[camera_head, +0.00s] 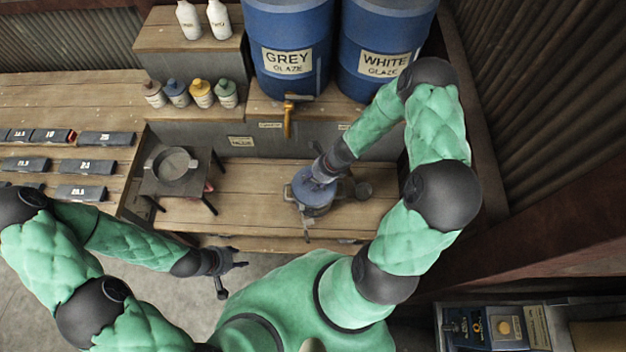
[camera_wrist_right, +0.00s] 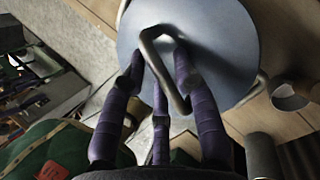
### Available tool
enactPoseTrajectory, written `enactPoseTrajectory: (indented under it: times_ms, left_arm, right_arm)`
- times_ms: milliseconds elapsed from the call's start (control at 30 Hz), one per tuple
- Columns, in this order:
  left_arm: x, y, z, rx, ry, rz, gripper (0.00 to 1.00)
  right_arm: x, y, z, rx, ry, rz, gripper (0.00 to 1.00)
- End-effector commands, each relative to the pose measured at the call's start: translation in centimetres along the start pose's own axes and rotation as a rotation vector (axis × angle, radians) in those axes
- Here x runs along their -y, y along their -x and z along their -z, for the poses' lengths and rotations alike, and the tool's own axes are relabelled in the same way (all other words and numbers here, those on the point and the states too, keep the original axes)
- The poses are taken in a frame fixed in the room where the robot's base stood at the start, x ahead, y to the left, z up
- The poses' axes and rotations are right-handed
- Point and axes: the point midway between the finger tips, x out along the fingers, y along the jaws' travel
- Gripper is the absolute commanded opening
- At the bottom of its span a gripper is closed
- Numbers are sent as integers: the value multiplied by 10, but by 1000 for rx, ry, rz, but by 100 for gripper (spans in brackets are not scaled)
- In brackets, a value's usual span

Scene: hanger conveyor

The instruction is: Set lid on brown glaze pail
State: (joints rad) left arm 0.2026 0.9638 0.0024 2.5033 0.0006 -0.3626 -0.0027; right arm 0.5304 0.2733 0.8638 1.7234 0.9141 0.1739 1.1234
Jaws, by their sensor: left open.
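The lid (camera_wrist_right: 220,40) is a round blue-grey disc with a bent metal loop handle (camera_wrist_right: 155,40). In the head view the lid (camera_head: 306,193) sits over a grey pail (camera_head: 313,210) on the wooden bench; I cannot tell whether it is fully seated. The pail's glaze is hidden. My right gripper (camera_head: 322,172) is above the lid. In the right wrist view its purple-grey fingers (camera_wrist_right: 160,75) close around the loop handle. My left gripper (camera_head: 230,273) is open and empty, in front of the bench and away from the pail.
A small grey cup (camera_head: 363,190) stands right of the pail. A dark stand with a round dish (camera_head: 172,163) is to the left. Grey (camera_head: 290,45) and white (camera_head: 385,50) glaze barrels stand behind; a tap (camera_head: 288,118) projects forward. The bench between stand and pail is clear.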

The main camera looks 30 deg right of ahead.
Motion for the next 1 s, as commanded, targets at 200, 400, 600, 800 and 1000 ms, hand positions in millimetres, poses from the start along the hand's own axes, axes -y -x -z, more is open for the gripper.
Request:
enactPoseTrajectory:
  times_ms: [200, 400, 600, 800, 1000]
  left_arm:
    - [0, 0, 0, 0, 0, 0, 46]
    - [0, 0, 0, 0, 0, 0, 46]
    - [0, 0, 0, 0, 0, 0, 46]
    - [0, 0, 0, 0, 0, 0, 46]
    - [0, 0, 0, 0, 0, 0, 46]
  right_arm:
    - [0, 0, 0, 0, 0, 0, 30]
    - [0, 0, 0, 0, 0, 0, 57]
    - [0, 0, 0, 0, 0, 0, 57]
    - [1, 4, 0, 0, 0, 1, 57]
    - [1, 24, 0, 1, -1, 2, 57]
